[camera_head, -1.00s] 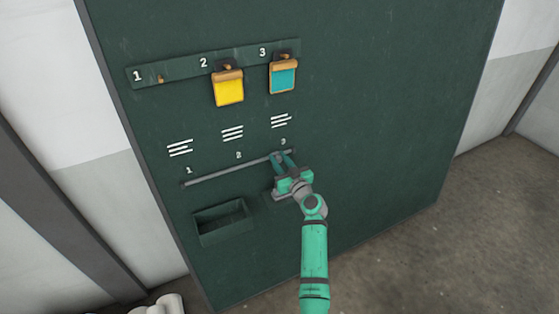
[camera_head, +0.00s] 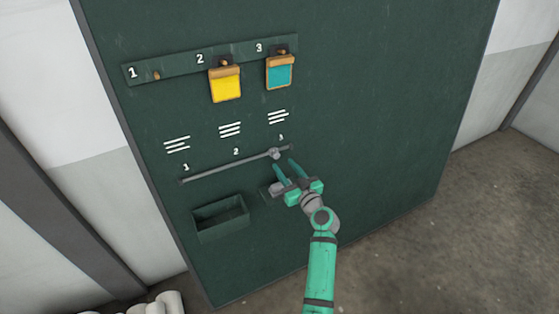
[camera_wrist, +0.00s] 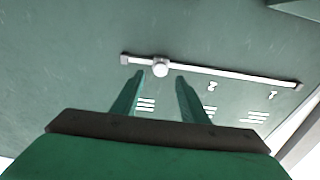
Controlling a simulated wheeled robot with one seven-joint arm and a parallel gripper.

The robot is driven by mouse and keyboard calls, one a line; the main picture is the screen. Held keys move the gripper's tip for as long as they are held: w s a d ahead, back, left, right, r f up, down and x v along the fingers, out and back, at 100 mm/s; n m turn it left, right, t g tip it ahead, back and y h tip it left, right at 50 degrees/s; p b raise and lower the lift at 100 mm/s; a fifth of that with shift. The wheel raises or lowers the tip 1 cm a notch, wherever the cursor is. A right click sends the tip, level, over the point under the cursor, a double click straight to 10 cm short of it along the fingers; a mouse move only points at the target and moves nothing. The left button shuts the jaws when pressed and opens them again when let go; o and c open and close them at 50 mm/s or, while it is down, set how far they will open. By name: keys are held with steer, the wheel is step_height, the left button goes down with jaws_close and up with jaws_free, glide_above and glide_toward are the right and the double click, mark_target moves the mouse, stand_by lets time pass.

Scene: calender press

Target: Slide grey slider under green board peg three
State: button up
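The grey slider (camera_head: 274,153) sits on a thin grey rail (camera_head: 225,167) on the green board (camera_head: 370,120), near the rail's right end, about below the number 3. In the wrist view the slider (camera_wrist: 160,67) is a round knob on the rail (camera_wrist: 230,74). My gripper (camera_head: 285,168) is open, its fingers (camera_wrist: 160,78) pointing at the rail, with the slider just beyond the fingertips and apart from them. Peg three (camera_head: 281,51) is at the right of the upper strip and holds a teal tag (camera_head: 279,73).
A yellow tag (camera_head: 226,86) hangs at peg two, and peg one (camera_head: 156,76) is bare. An open green box (camera_head: 221,216) is fixed below the rail. A small ledge is partly hidden behind my gripper. The board's right side is clear.

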steer(key=shift+v, duration=1.7)
